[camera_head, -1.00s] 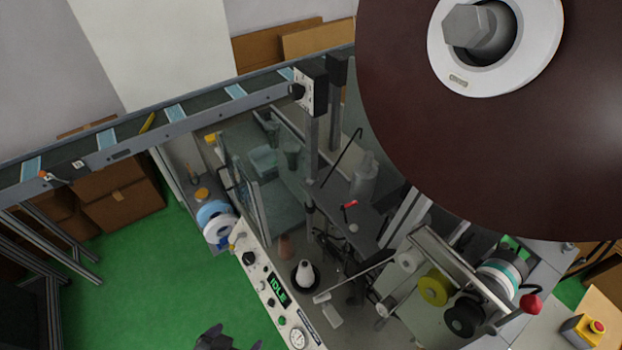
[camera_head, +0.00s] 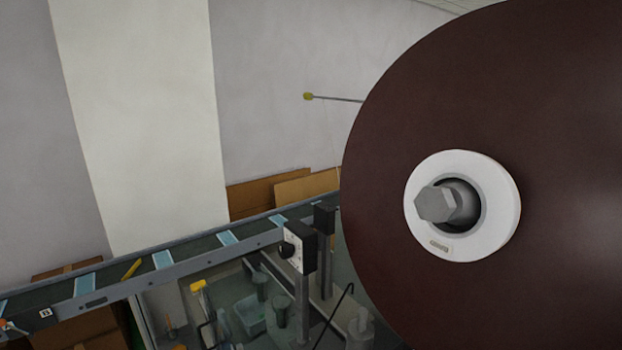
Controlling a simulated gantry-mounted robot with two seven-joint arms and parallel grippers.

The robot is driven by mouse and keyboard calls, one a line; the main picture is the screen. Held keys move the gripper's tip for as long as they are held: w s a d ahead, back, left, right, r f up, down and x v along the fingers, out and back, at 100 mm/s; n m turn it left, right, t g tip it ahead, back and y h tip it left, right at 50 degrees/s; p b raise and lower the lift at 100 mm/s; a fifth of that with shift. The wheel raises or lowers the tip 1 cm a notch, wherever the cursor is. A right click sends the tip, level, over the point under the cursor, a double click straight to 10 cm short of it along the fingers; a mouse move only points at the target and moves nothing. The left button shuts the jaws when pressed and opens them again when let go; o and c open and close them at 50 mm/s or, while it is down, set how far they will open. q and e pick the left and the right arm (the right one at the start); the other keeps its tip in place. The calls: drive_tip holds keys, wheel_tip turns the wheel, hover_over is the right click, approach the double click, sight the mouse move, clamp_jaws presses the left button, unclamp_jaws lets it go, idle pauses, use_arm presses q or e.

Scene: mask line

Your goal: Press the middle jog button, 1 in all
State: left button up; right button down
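No jog button can be made out in the head view. The control panel with the display, seen earlier, is outside the picture. Neither of my grippers is in view. The top part of the machine, with a clear guarded area (camera_head: 250,312), shows at the bottom centre. A small box with a black knob (camera_head: 298,250) stands on a post beside the conveyor.
A large dark brown reel (camera_head: 560,180) with a white hub (camera_head: 500,205) fills the right side. A conveyor (camera_head: 195,262) carrying light blue pieces runs across the lower left. Cardboard boxes (camera_head: 305,187) stand behind it against the wall.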

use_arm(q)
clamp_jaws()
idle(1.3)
